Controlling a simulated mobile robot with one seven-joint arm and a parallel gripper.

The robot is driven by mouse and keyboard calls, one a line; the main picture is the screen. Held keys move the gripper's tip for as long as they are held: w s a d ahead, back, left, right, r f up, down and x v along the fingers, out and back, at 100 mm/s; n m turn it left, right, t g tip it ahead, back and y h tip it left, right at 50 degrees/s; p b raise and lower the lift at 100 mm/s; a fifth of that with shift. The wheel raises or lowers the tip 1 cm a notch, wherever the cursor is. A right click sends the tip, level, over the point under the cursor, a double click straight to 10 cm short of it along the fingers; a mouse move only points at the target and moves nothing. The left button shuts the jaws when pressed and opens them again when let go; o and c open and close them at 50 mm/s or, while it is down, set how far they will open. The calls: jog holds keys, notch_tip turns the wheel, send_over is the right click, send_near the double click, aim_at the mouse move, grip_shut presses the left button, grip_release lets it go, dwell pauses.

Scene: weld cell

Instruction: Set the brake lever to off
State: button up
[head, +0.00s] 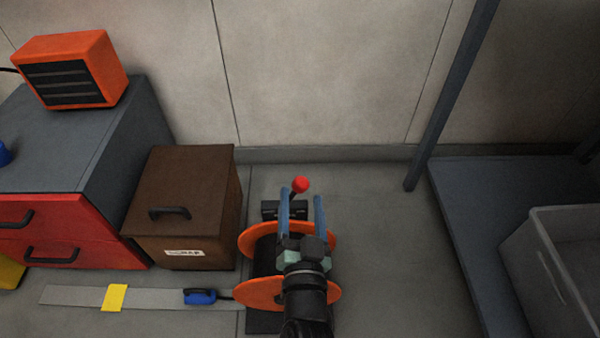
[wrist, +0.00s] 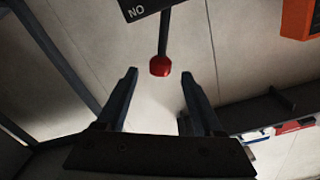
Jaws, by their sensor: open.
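The brake lever is a dark rod with a red knob (head: 301,184), at the back of a cable reel with orange flanges (head: 262,293) on the floor. My gripper (head: 302,195) is over the reel, its two blue-grey fingers pointing toward the knob. In the wrist view the red knob (wrist: 160,66) is just beyond the gap between the open fingertips, and I see no contact. A dark plate with the letters "NO" (wrist: 137,10) is beside the rod. My arm and gripper hide the middle of the reel and the lever's base.
A brown scrap box (head: 185,190) stands left of the reel, beside a grey and red drawer cabinet (head: 80,130) bearing an orange heater-like unit (head: 75,70). A blue-handled object (head: 200,296) lies by the reel's left. A blue-grey post (head: 450,100) and grey bin (head: 545,275) are right.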

aim_at(301, 178)
jog(key=w, duration=0.8)
grip_shut()
dwell(1.4)
